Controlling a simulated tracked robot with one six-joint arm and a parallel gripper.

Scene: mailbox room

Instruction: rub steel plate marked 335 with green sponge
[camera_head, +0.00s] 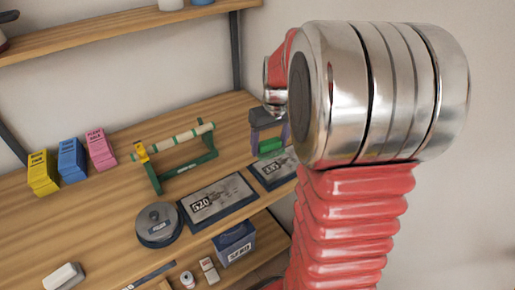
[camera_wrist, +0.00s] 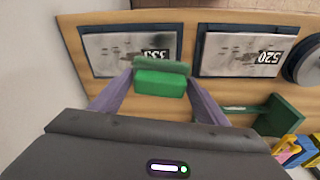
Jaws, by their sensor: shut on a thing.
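The steel plate marked 335 (camera_head: 272,173) lies on the wooden shelf, partly hidden behind my arm in the head view. The wrist view shows the same plate (camera_wrist: 108,58) in a dark frame, with dark smudges and its number upside down. My gripper (camera_wrist: 160,80) is shut on the green sponge (camera_wrist: 160,84), which sits between its two fingers. The sponge overlaps the lower right edge of the plate in the wrist view. In the head view, my gripper (camera_head: 268,128) holds the sponge (camera_head: 270,147) at the plate's far side. I cannot tell whether the sponge touches it.
A similar plate marked 520 (camera_head: 216,199) lies beside it, then a dark round tin (camera_head: 158,225). Yellow, blue and pink boxes (camera_head: 71,160) stand farther left. A wall bounds the right side.

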